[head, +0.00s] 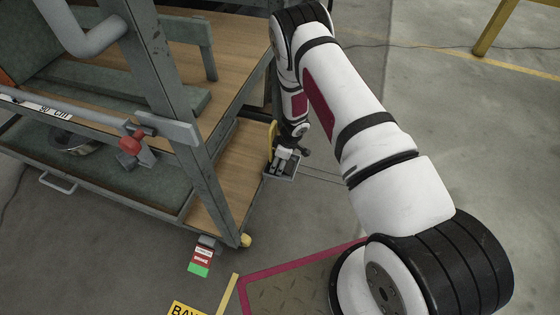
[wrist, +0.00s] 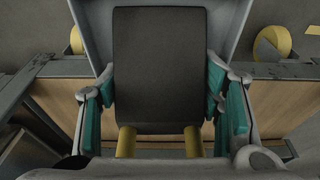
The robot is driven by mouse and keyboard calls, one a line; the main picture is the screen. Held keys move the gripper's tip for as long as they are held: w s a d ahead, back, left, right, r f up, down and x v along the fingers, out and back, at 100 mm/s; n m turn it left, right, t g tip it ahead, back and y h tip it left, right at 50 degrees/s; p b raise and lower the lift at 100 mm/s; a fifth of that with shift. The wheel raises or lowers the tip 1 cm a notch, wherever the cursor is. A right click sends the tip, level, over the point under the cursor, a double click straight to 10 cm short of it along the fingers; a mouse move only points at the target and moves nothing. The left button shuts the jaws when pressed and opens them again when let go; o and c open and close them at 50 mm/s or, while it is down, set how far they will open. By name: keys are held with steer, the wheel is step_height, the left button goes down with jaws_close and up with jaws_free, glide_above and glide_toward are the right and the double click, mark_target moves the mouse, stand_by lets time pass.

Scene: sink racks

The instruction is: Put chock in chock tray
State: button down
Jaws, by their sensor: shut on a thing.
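The chock (wrist: 160,70) is a dark grey block with rounded corners, seen between my fingers in the wrist view. Two yellow bars (wrist: 126,142) show at its near end; I cannot tell what they belong to. My gripper (wrist: 160,88) has teal finger pads, one along each side of the chock, and is shut on it. The chock tray (wrist: 232,22) is grey, and its rim shows around the chock's far part. In the head view my gripper (head: 284,160) points down at the small grey tray (head: 281,177) beside the cart. The chock's underside is hidden.
The cart (head: 213,180) with wooden shelves and a grey frame stands close on the left. A yellow upright bar (head: 272,136) is right beside my gripper. The floor to the right is open.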

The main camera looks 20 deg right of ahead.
steer(key=shift+c, duration=2)
jaws_free()
steer(key=shift+w+f, duration=0.1)
steer(key=shift+f, duration=0.55)
steer(key=shift+r, duration=0.1)
steer(key=v, duration=1.2)
steer(key=shift+a, duration=0.1)
